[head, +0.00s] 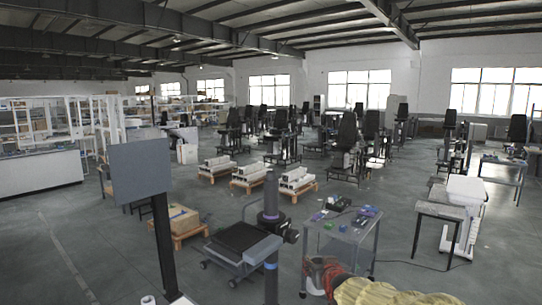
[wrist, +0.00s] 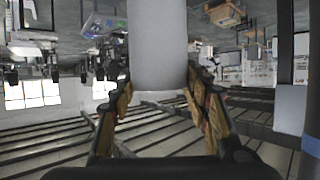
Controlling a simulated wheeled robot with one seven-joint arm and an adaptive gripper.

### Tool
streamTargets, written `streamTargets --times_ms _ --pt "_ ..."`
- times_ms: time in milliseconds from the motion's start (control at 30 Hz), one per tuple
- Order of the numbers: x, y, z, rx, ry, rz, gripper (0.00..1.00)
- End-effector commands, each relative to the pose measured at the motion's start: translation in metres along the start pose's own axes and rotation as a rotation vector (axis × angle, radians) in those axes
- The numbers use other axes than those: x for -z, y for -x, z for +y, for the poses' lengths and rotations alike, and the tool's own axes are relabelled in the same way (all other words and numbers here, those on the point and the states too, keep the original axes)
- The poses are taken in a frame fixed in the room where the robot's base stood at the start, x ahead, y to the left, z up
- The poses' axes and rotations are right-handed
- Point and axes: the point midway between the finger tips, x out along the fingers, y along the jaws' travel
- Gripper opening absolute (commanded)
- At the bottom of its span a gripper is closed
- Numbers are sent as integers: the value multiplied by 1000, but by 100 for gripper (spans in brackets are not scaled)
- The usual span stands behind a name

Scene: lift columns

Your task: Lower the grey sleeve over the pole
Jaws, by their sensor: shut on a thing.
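In the wrist view, which is upside down, my gripper (wrist: 158,92) is shut on a pale grey cylinder, the grey sleeve (wrist: 157,40). The sleeve lies between the two fingers, and its far part runs out of the top of the picture. In the head view I cannot make out the gripper or sleeve for certain. Any contact between sleeve and pole is not shown.
A grey panel (head: 141,167) on a black post stands at left in the head view. A grey cart (head: 340,238) with small tools is right of centre, with a yellow crumpled thing (head: 385,293) in front. Pallets with white blocks (head: 247,173) stand behind. Floor is open at left.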

Motion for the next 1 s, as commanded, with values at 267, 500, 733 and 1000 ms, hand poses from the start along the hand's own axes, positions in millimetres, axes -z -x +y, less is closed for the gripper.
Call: streamTargets --times_ms 267,500,733,1000 --pt "56 17 -11 22 9 5 16" --pt "70 22 -14 29 12 3 16" --pt "84 27 -18 37 15 5 16" --pt "102 34 -22 46 19 3 16"
